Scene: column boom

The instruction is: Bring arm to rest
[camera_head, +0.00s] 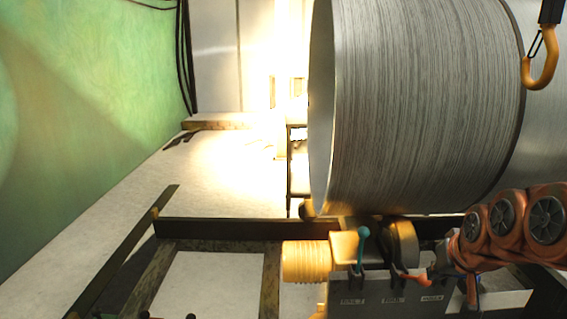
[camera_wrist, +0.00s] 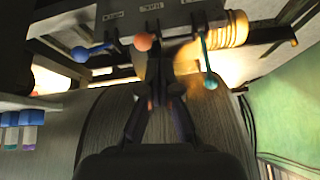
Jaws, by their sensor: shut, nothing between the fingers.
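My orange arm reaches in from the right in the head view, low in front of a grey control box (camera_head: 345,288) with several small labels. My gripper shows in the wrist view (camera_wrist: 158,75), its two dark fingers close together with nothing between them. The box also shows at the top of the wrist view (camera_wrist: 185,14), with a teal lever (camera_wrist: 210,82), an orange-red knob (camera_wrist: 142,43) and a blue knob (camera_wrist: 81,54). The fingers point towards the box's lever side, below the orange-red knob in the picture. I cannot tell whether they touch anything.
A yellow ribbed cylinder (camera_head: 305,261) is at the box's left. A yellow hook (camera_head: 541,70) hangs at the upper right.

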